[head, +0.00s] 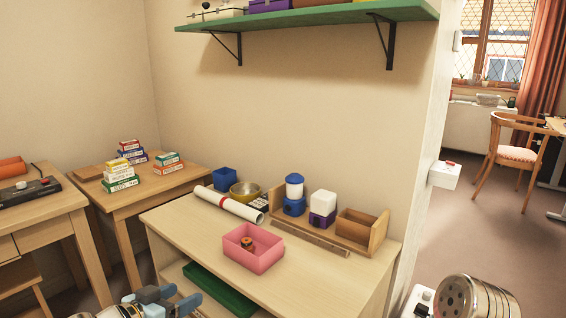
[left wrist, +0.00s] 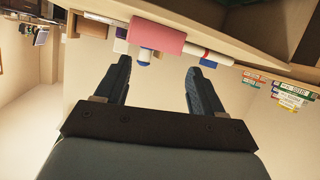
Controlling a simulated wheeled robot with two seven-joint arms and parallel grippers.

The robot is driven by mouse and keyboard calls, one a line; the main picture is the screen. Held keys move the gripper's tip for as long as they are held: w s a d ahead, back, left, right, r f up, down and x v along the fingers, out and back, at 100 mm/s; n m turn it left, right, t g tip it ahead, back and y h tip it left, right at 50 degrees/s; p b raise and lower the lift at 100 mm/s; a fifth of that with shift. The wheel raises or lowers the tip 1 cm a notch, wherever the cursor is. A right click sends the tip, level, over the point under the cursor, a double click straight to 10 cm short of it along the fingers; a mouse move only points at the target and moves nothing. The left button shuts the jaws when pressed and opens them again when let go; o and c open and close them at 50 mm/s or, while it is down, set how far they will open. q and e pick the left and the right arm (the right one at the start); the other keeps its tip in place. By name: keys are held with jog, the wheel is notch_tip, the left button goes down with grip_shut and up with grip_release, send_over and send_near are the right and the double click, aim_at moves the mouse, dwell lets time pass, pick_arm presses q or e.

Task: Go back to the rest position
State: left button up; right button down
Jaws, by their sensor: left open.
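My left gripper (head: 160,299) shows at the bottom edge of the head view, low in front of the bureau (head: 200,228). In the left wrist view its two fingers (left wrist: 158,65) are spread apart with nothing between them. That view is upside down. A pink tray (head: 253,247) with a small brown-orange object in it stands on the bureau top; it also shows beyond the fingers in the left wrist view (left wrist: 157,36). The gripper is apart from it. My right gripper is not in view.
On the bureau are a rolled paper (head: 228,204), a yellow bowl (head: 245,191), blue and white containers (head: 295,190) and a wooden box (head: 357,226). A green shelf (head: 310,16) hangs above. A side table (head: 150,186) holds stacked small boxes. Open floor lies at right.

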pick_arm(q)
jog(key=s+d+f+n+g+y, duration=0.1)
jog(key=d+f+n+g, duration=0.15)
jog(key=f, duration=0.75)
jog(key=s+d+f+n+g, duration=0.1)
jog(key=d+f+g, duration=0.15)
jog(key=f, duration=0.75)
jog(key=s+d+f+n+g, duration=0.1)
jog(key=s+d+f+g, duration=0.2)
jog(key=s+f, duration=0.5)
jog(key=s+d+f+n+g+y, duration=0.1)
jog(key=s+d+f+g, duration=0.2)
jog(key=s+f, duration=0.5)
jog(key=shift+d+f+g, duration=0.3)
jog(key=shift+f, duration=0.4)
